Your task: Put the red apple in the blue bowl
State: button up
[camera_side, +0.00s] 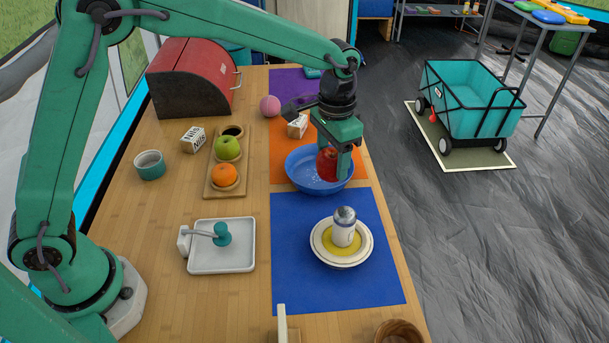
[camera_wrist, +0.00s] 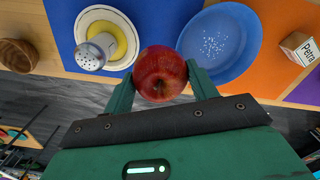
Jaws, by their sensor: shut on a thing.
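The red apple (camera_side: 327,162) is held between the two fingers of my gripper (camera_side: 335,165), which is shut on it. In the wrist view the apple (camera_wrist: 160,74) sits between the fingertips of my gripper (camera_wrist: 158,82). The blue bowl (camera_side: 302,180) stands on the orange mat (camera_side: 361,172). In the side view the apple and fingers overlap the bowl. In the wrist view the bowl (camera_wrist: 236,58) lies just right of the apple, with white specks on its floor. I cannot tell the apple's exact height above the bowl.
A plate (camera_side: 318,250) with a shaker (camera_side: 344,225) stands on the blue mat (camera_side: 290,290), near the bowl. A small box (camera_side: 298,126) and a pink ball (camera_side: 270,106) are behind it. A wooden tray (camera_side: 213,190) holds a green apple (camera_side: 227,148) and an orange (camera_side: 224,175).

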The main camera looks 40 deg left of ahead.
jog(key=w+a+f, duration=0.2)
jog(key=a, duration=0.1)
jog(key=w+a+f, duration=0.2)
jog(key=w+a, duration=0.1)
jog(key=w+a+f, duration=0.2)
jog(key=a+f, duration=0.1)
jog(key=shift+w, duration=0.3)
jog(key=shift+f, duration=2)
jog(key=shift+f, duration=0.15)
jog(key=o, duration=1)
jog(key=shift+r, duration=6.15)
